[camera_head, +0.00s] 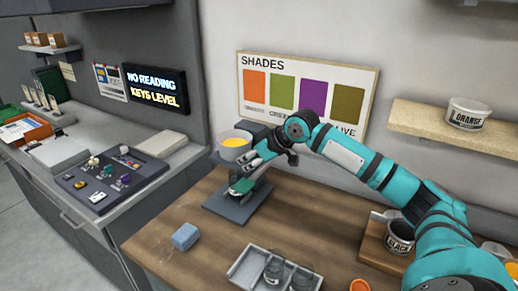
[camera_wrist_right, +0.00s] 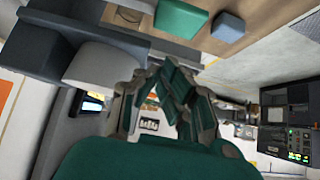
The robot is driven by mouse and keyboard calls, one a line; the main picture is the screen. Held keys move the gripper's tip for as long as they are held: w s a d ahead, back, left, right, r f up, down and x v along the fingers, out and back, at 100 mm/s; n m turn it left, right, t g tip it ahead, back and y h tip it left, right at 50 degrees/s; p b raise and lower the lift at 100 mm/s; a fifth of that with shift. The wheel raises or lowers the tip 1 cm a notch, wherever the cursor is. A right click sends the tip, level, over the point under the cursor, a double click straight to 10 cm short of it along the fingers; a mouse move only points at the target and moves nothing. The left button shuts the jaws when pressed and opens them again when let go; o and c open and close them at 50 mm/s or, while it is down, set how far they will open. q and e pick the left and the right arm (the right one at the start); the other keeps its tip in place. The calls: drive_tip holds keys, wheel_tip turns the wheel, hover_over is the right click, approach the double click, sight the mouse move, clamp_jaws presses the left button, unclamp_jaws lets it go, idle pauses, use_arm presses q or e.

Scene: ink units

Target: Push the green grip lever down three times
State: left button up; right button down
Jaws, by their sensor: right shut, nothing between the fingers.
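A dark ink unit stands on the wooden bench, with a grey base plate (camera_head: 226,207). The green grip lever (camera_head: 241,186) is low on its front, above the plate. It also shows at the top of the right wrist view (camera_wrist_right: 181,18). A white tub of yellow-orange ink (camera_head: 234,147) sits on the unit's upper part. My right gripper (camera_head: 243,170) is shut and empty, beside the tub and just above the lever in the head view. In the right wrist view its fingertips (camera_wrist_right: 164,78) appear apart from the lever. My left gripper is not in view.
A blue block (camera_head: 185,237) lies on the bench in front of the plate. A grey tray with glass jars (camera_head: 248,262) is at the front edge. A black-labelled tub (camera_head: 399,237) stands at right.

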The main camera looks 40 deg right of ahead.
sight(242, 182)
drive_tip(key=f, duration=0.2)
drive_tip(key=f+p, duration=0.1)
drive_tip(key=f, duration=0.1)
drive_tip(key=shift+w, duration=0.4)
drive_tip(key=shift+s+f, duration=0.1)
drive_tip(key=shift+f, duration=0.1)
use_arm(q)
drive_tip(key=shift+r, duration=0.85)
use_arm(e)
drive_tip(key=shift+f, duration=0.15)
drive_tip(key=shift+f, duration=0.15)
drive_tip(key=shift+s+a+f+h, duration=0.15)
drive_tip(key=shift+f+h, duration=0.25)
drive_tip(key=shift+f, duration=0.45)
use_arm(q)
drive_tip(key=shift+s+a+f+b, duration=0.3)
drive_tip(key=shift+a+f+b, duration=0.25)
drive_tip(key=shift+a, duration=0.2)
use_arm(e)
wheel_tip(242, 182, down, 7)
drive_tip(key=n+h, duration=0.1)
drive_tip(key=shift+a+t, duration=0.25)
drive_tip(key=shift+t, duration=0.15)
drive_tip(key=shift+s+f, duration=0.1)
drive_tip(key=shift+f, duration=0.05)
